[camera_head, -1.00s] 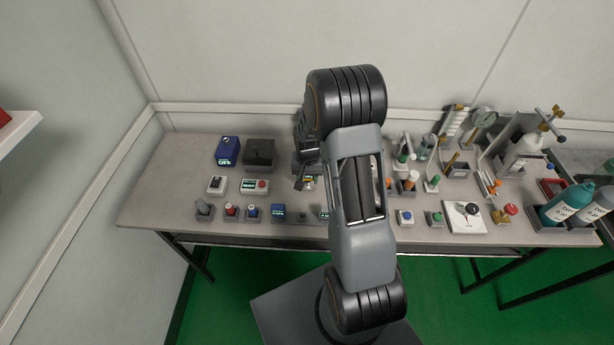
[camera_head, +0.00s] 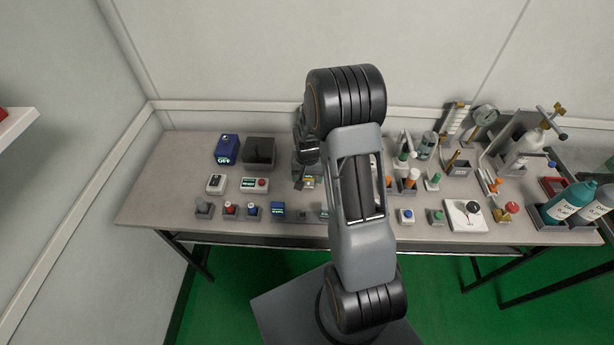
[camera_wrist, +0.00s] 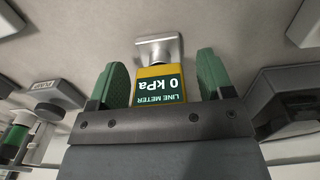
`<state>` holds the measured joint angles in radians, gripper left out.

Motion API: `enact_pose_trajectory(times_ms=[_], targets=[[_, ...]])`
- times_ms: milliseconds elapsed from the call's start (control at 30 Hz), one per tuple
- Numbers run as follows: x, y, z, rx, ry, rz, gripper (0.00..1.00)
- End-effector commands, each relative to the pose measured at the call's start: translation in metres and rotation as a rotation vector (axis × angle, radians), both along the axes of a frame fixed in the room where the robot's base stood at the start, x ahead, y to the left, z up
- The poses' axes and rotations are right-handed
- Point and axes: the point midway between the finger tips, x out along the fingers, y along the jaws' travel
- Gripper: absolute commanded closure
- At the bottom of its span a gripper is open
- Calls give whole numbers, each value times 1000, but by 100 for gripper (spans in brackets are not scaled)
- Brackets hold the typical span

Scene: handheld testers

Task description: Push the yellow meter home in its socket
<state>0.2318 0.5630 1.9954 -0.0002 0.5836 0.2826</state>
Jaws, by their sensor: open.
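The yellow meter (camera_wrist: 158,72) has a green face reading "LINE METER 0 kPa", upside down in the wrist view. A small yellow part of it also shows in the head view (camera_head: 309,181), beside my gripper. My gripper (camera_wrist: 163,82) is open, with one green finger pad on each side of the meter and a visible gap on both sides. A pale grey block (camera_wrist: 159,48) adjoins the meter's far end; I cannot tell whether it is the socket. The gripper body hides the meter's near end. In the head view my gripper (camera_head: 299,182) is partly hidden by my arm.
On the bench (camera_head: 150,205), a blue box (camera_head: 227,149) and a dark box (camera_head: 259,152) stand at the back left. Several small socketed items line the front edge. Stands and bottles crowd the right.

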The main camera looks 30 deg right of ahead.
Motion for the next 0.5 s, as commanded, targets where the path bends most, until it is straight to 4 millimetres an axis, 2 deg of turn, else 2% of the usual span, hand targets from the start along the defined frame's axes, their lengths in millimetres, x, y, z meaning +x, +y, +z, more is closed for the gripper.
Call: enact_pose_trajectory(times_ms=[167, 267, 500], targets=[[0, 0, 2, 0, -1, 0, 26], [1, 0, 11, -1, -3, 0, 26], [1, 0, 57, -1, -6, 0, 26]])
